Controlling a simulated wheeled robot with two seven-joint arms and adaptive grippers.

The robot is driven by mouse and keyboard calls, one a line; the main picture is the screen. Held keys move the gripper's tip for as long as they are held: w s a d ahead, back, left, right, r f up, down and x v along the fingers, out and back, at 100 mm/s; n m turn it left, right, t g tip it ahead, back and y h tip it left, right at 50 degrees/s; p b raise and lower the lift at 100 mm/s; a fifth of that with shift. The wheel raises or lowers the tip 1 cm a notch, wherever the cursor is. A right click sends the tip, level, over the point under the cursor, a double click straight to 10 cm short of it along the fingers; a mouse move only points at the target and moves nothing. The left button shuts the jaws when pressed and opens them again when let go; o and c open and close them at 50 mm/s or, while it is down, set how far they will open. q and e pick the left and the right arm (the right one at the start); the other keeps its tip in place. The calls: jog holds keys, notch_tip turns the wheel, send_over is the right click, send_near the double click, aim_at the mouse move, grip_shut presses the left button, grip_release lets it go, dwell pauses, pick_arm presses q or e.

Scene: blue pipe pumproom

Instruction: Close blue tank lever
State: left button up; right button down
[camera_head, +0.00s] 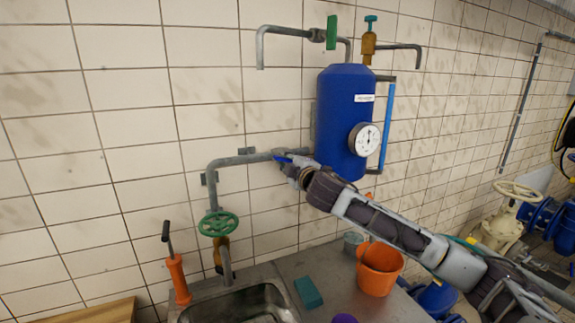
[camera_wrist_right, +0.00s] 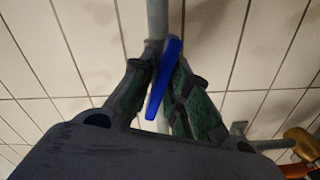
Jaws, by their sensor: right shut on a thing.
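The blue tank (camera_head: 343,110) with a round gauge (camera_head: 363,139) is mounted on the tiled wall in the head view. A grey pipe (camera_head: 243,159) runs from its left side. A small blue lever (camera_head: 283,159) sits on this pipe just left of the tank. In the wrist view the blue lever (camera_wrist_right: 164,80) lies between the fingers, roughly along the grey pipe (camera_wrist_right: 157,20). My right gripper (camera_head: 290,168) is at the lever and shut on it, also seen in the wrist view (camera_wrist_right: 160,85). The tank's lower part is partly hidden by my arm. My left gripper is not in view.
A green round valve (camera_head: 218,224) is on the pipe above the sink (camera_head: 240,305). An orange bucket (camera_head: 379,268) and a teal sponge (camera_head: 308,292) are on the counter. A green lever (camera_head: 331,32) and a teal-handled tap (camera_head: 369,38) are above the tank.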

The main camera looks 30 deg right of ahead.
jog(key=m+b, duration=0.1)
jog(key=m, duration=0.3)
jog(key=shift+f, duration=0.2)
jog(key=m, duration=0.4)
jog(key=shift+b, duration=0.35)
jog(key=shift+r+m+p, duration=0.1)
jog(key=shift+m+p, duration=0.2)
jog(key=shift+m, duration=2.4)
jog(key=c, duration=1.5)
grip_release()
jog(key=shift+s, duration=0.2)
jog(key=shift+s+a, duration=0.2)
jog(key=shift+s, duration=2.7)
jog(key=shift+s+a, duration=0.15)
jog(key=shift+s, duration=2.75)
